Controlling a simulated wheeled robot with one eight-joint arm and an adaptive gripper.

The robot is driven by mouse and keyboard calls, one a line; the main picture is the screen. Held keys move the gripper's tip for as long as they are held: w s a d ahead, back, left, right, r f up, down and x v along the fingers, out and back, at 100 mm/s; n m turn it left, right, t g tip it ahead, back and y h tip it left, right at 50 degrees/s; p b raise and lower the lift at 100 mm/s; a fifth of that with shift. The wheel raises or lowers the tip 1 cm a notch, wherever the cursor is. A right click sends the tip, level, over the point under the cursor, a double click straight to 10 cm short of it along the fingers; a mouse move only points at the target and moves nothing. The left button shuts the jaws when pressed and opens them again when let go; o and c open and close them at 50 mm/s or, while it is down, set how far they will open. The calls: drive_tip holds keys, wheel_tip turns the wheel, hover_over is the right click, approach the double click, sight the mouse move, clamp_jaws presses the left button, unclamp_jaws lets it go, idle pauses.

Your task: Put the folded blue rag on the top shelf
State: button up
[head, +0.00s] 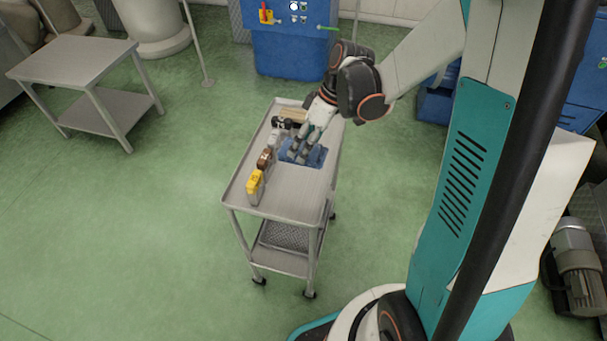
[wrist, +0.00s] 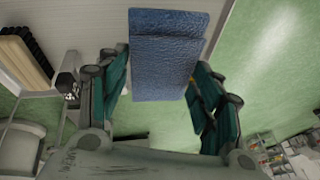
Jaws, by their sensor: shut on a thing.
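The folded blue rag (head: 315,158) is at the upper tray of a grey wheeled trolley (head: 290,205) in the head view. My gripper (head: 299,154) is over it, pointing down, with its fingers against the rag. In the wrist view the rag (wrist: 167,60) sits between the two teal and dark fingers of my gripper (wrist: 163,85), which is shut on it. I cannot tell whether the rag rests on the tray or hangs just above it. The trolley also has a lower shelf (head: 277,262); part of the upper tray is hidden by my arm.
A yellow item (head: 255,183), a brown item (head: 264,158) and a dark item (head: 282,123) line the tray's left side, with a beige ribbed block (head: 294,114) at the back. The tray's front is clear. A grey table (head: 75,60) stands left; a blue machine (head: 290,50) stands behind.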

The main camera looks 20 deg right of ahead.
sight(322, 146)
wheel_tip(322, 146, down, 12)
drive_tip(key=b, duration=0.4)
drive_tip(key=shift+f, duration=0.25)
drive_tip(key=shift+r, duration=0.1)
drive_tip(key=o, duration=1.4)
drive_tip(key=shift+o, duration=0.2)
drive_tip(key=shift+r, duration=0.1)
drive_tip(key=p+v, duration=0.4)
drive_tip(key=v, duration=0.7)
drive_tip(key=shift+s+d+r+p, duration=0.1)
drive_tip(key=shift+d+r+p, duration=0.1)
drive_tip(key=shift+r+p, duration=0.2)
